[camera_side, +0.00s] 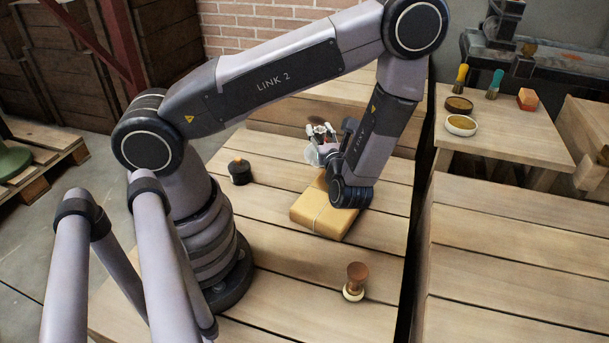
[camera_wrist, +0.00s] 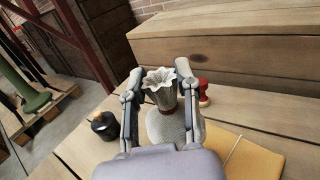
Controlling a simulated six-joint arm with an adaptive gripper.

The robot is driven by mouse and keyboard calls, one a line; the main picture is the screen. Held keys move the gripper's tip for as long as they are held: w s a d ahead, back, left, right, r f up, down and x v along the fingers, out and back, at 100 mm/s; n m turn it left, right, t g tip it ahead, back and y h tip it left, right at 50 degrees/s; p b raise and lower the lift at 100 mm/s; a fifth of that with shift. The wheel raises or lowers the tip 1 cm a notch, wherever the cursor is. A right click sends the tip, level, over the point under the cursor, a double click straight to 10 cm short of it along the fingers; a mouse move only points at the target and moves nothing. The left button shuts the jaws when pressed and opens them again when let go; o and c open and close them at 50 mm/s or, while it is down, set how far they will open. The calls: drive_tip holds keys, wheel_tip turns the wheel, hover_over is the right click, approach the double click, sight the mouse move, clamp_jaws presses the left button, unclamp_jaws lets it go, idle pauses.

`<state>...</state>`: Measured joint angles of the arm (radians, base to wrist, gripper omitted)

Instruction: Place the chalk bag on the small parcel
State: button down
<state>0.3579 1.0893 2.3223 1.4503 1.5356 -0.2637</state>
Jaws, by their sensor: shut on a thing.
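My gripper (camera_wrist: 160,92) is shut on the chalk bag (camera_wrist: 166,122), a pale grey sack with a frilled top and a red tie at its neck. In the side view, the gripper (camera_side: 325,148) is near the far end of the small parcel (camera_side: 318,215), and my arm partly hides it. The parcel is a flat brown box tied with string, lying on the wooden table. Its corner also shows at the lower right of the wrist view (camera_wrist: 250,158). I cannot tell whether the bag touches the parcel.
A black round pot (camera_side: 239,172) stands left of the parcel. A wooden-handled stamp (camera_side: 355,280) stands in front of it. A red-topped piece (camera_wrist: 203,92) stands beyond the bag. A side table (camera_side: 500,135) holds small dishes, brushes and an orange block.

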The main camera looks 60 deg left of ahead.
drive_tip(key=d+f+t, duration=0.1)
drive_tip(key=f, duration=0.1)
drive_tip(key=w+d+f+m+t, duration=0.1)
drive_tip(key=f, duration=0.2)
drive_tip(key=w+d+f+t+h, duration=0.1)
drive_tip(key=d+f, duration=0.1)
drive_tip(key=f, duration=0.1)
drive_tip(key=shift+m, duration=0.4)
drive_tip(key=shift+f, duration=0.15)
drive_tip(key=c, duration=0.8)
unclamp_jaws()
